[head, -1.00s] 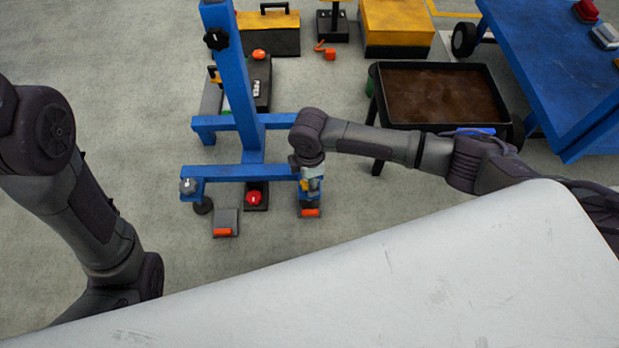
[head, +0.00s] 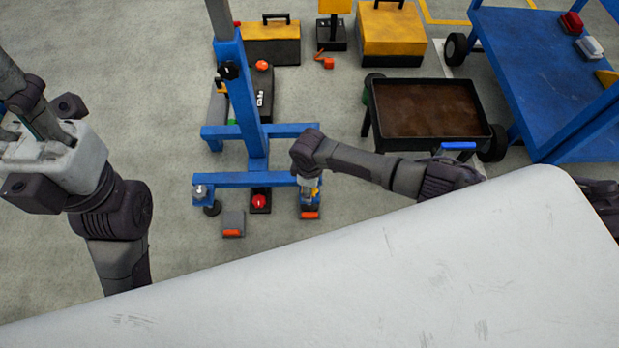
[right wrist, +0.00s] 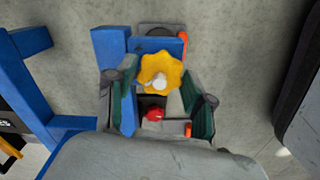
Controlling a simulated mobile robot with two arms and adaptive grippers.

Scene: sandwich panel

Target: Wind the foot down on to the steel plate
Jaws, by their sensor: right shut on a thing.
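The blue stand (head: 241,105) has a screw foot at each near corner of its base. My right gripper (head: 309,186) points down over the right foot. In the right wrist view, a yellow lobed knob (right wrist: 161,72) is held between the right gripper's fingers (right wrist: 160,88). A steel plate with an orange handle (head: 310,215) lies below that corner; the wrist view shows part of this plate (right wrist: 158,29) past the blue beam. The contact between foot and plate is hidden. My left gripper (head: 28,108) is raised at the left edge, partly out of frame.
The left foot (head: 201,191) has a grey knob; a second plate (head: 233,221) lies near it. A red knob (head: 259,201) sits between the feet. A brown-filled tray (head: 430,108) and blue cart (head: 540,75) are right. A white surface (head: 330,285) fills the foreground.

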